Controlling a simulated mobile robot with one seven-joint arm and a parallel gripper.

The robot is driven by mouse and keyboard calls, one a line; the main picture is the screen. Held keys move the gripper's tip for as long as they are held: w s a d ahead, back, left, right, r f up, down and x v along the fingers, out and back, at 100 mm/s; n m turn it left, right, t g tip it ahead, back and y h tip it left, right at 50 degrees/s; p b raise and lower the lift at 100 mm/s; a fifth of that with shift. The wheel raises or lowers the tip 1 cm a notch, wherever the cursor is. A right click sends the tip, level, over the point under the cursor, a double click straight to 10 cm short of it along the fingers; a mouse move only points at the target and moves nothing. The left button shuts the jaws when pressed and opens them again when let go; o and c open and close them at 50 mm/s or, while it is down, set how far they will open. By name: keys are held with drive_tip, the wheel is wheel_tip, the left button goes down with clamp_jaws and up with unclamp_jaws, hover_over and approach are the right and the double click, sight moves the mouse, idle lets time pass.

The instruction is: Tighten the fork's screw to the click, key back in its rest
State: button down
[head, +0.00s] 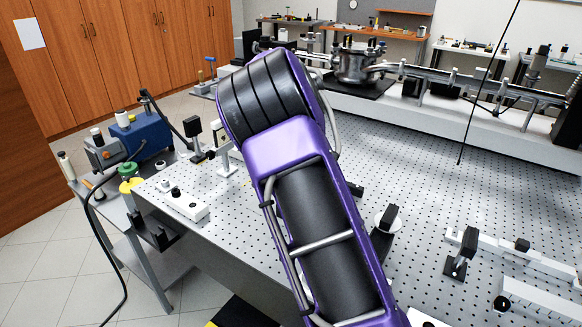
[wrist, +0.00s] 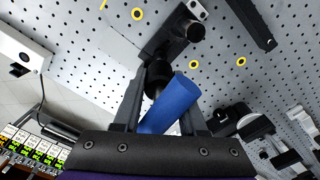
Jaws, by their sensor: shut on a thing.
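In the wrist view my gripper (wrist: 160,115) is shut on a blue cylindrical handle (wrist: 173,100), which I take to be the key. The handle lies tilted between the two dark fingers. Just beyond it is a dark rounded part (wrist: 158,76); I cannot tell whether it belongs to the key or to the screw. A black fork-like clamp (wrist: 165,38) with a short dark cylinder lies on the perforated table ahead of the fingers. The screw itself and the key's tip are not clear. In the head view my purple arm hides the gripper and work spot.
A white box (wrist: 22,55) is at left in the wrist view, and black mounts (wrist: 235,118) are at right. Yellow rings (wrist: 241,62) mark the table. A side cart holds a blue device (head: 145,133).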

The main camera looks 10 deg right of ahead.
drive_tip(key=n, duration=1)
drive_tip(key=shift+n, duration=0.4)
drive_tip(key=n, duration=0.9)
drive_tip(key=shift+n, duration=0.4)
